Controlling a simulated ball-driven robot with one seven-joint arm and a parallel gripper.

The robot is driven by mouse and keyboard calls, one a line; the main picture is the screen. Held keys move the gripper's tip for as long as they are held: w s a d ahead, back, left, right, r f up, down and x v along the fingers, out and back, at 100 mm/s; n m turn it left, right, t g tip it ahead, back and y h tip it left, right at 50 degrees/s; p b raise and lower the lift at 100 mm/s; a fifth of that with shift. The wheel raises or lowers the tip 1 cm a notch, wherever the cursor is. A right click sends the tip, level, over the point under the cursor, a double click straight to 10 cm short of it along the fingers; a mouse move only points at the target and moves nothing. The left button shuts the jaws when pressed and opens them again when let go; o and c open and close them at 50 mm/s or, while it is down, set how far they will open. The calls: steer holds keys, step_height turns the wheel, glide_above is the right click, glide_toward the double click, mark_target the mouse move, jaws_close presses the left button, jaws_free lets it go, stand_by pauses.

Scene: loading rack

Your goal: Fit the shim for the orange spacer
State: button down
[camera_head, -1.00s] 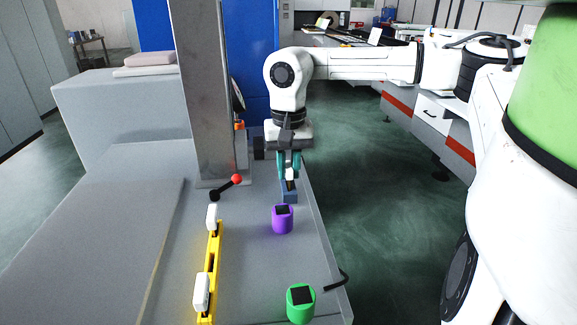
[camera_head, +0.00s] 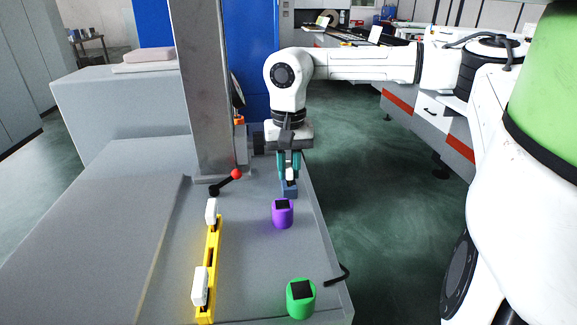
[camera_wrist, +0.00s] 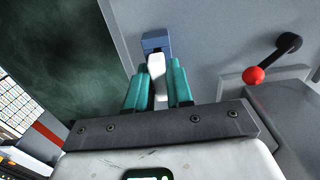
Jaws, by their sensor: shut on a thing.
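My gripper (camera_head: 289,174) has teal fingers and is shut on a white-topped piece, likely a shim (camera_wrist: 156,66). It points down at a small blue block (camera_head: 289,190) near the right edge of the grey bench. In the wrist view the white piece meets the blue block (camera_wrist: 155,42); its lower end is hidden, so I cannot tell how far it is in. A yellow rack (camera_head: 208,268) holds two similar white-topped pieces, a far one (camera_head: 211,211) and a near one (camera_head: 199,286). An orange thing (camera_head: 239,120) shows partly behind the post; I cannot tell if it is the spacer.
A metal post (camera_head: 207,95) rises left of my gripper. A red-knobbed lever (camera_head: 236,174) sits at its foot. A black handle (camera_head: 337,275) lies near the right edge.

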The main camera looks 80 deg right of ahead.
mark_target(289, 165)
steer(key=c, duration=0.9)
jaws_free()
step_height(289, 165, up, 11)
steer(key=shift+f+b, duration=0.1)
steer(key=shift+b, duration=0.4)
